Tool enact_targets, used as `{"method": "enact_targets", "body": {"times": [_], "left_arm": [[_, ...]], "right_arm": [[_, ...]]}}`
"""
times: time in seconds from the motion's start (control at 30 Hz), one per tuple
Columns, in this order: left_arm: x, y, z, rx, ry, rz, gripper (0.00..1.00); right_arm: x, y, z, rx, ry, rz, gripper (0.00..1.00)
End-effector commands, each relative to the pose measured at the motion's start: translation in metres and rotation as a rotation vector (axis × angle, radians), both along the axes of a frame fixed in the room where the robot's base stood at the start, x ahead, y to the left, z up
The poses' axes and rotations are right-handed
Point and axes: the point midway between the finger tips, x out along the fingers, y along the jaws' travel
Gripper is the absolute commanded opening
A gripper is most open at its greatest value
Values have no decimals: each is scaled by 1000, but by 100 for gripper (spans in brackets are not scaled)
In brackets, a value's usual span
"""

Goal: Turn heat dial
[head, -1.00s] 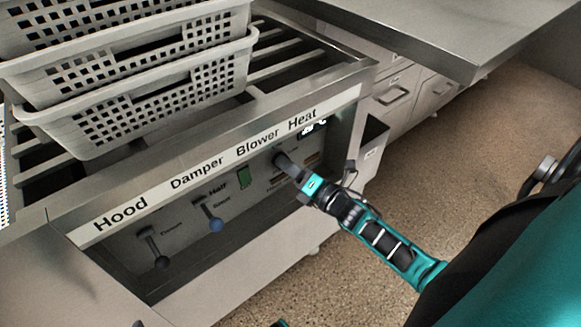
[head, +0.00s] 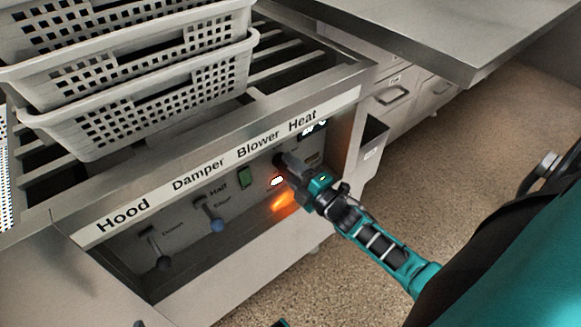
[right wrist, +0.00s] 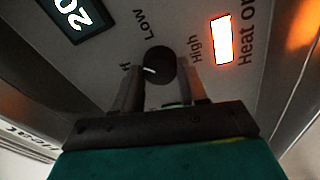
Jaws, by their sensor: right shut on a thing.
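The heat dial (right wrist: 158,64) is a round black knob with a white pointer mark, on the panel in the right wrist view. Labels for Low and High are printed around it. My right gripper (right wrist: 158,90) has its two fingers on either side of the dial and is shut on it. In the head view, my right gripper (head: 286,161) reaches the panel under the Heat label, and its fingers mostly hide the dial. A Heat On lamp (right wrist: 222,40) glows beside the dial and also shows in the head view (head: 277,181). My left gripper is not clearly in view.
Left of the dial are a green blower switch (head: 245,177), a blue-knobbed damper lever (head: 215,222) and a dark-knobbed hood lever (head: 163,262). A digital display (right wrist: 72,12) is near the dial. White perforated baskets (head: 150,105) are stacked on the slatted top above.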

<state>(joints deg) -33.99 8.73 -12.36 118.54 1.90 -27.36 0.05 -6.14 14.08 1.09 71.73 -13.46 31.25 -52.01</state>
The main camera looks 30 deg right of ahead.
Motion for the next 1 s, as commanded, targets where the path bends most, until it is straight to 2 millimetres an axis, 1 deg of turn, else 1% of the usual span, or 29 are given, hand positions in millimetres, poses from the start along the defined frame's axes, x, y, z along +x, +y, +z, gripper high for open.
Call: {"method": "enact_targets", "body": {"times": [0.3, 0.6, 0.8, 1.0], "left_arm": [[0, 1, 6, 0, 2, 1, 53], [0, 0, 11, -1, 1, 2, 53], [0, 0, 13, -2, 2, 2, 53], [0, 0, 14, -2, 2, 2, 53]], "right_arm": [[0, 2, 0, 302, 24, 1, 12], [0, 2, 0, 552, 43, 0, 12], [0, 2, -1, 672, 53, 0, 12], [0, 2, -1, 742, 59, 0, 12]]}}
